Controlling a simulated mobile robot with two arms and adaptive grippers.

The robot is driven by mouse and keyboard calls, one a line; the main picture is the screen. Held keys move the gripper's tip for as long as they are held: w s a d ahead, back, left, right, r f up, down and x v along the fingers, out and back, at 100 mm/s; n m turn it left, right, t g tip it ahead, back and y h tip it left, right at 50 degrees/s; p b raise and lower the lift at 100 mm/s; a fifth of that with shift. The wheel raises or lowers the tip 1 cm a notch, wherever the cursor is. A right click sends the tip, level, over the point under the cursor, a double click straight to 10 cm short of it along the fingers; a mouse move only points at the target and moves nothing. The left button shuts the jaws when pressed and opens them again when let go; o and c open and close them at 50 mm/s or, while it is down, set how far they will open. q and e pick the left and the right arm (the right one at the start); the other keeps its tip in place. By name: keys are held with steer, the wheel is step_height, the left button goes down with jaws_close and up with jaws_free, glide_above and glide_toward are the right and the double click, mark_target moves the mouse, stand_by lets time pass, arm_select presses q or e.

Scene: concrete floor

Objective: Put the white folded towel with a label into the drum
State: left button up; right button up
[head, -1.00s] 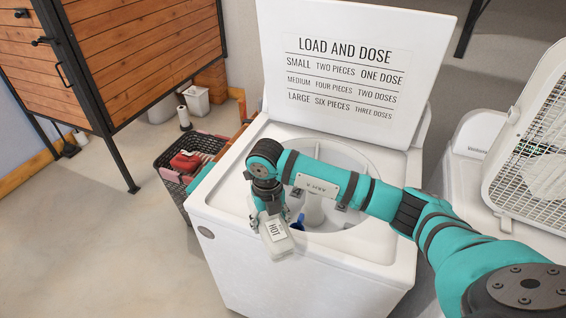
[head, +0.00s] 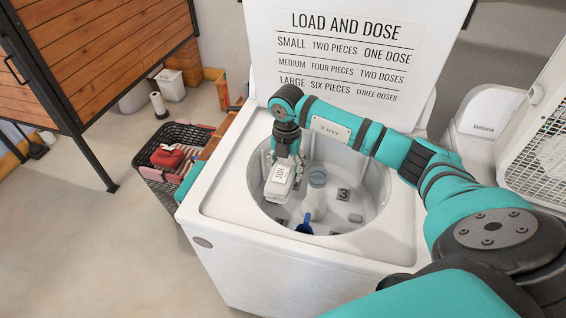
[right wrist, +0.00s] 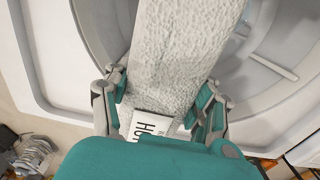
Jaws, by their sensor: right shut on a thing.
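Inside the drum stands the pale central agitator (head: 316,195), and a blue thing (head: 304,226) lies low near the front wall. My left gripper does not show.
The washer's raised lid (head: 350,50) reads LOAD AND DOSE. A dark basket (head: 170,160) with red and pink things stands at left. A white box fan (head: 540,140) is at right. A wooden cabinet (head: 90,50) is at upper left.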

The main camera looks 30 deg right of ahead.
steer(key=f, duration=0.1)
steer(key=f+b, duration=0.1)
steer(key=f, duration=0.1)
steer(key=shift+w, duration=0.25)
step_height(320, 180, down, 22)
steer(key=b, duration=1.6)
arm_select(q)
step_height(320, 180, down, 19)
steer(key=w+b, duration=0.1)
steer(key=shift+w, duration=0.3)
arm_select(e)
steer(key=shift+w+f, duration=0.1)
steer(key=shift+f, duration=0.7)
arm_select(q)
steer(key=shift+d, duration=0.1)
arm_select(e)
steer(key=o, duration=1.3)
steer(key=shift+o, duration=0.2)
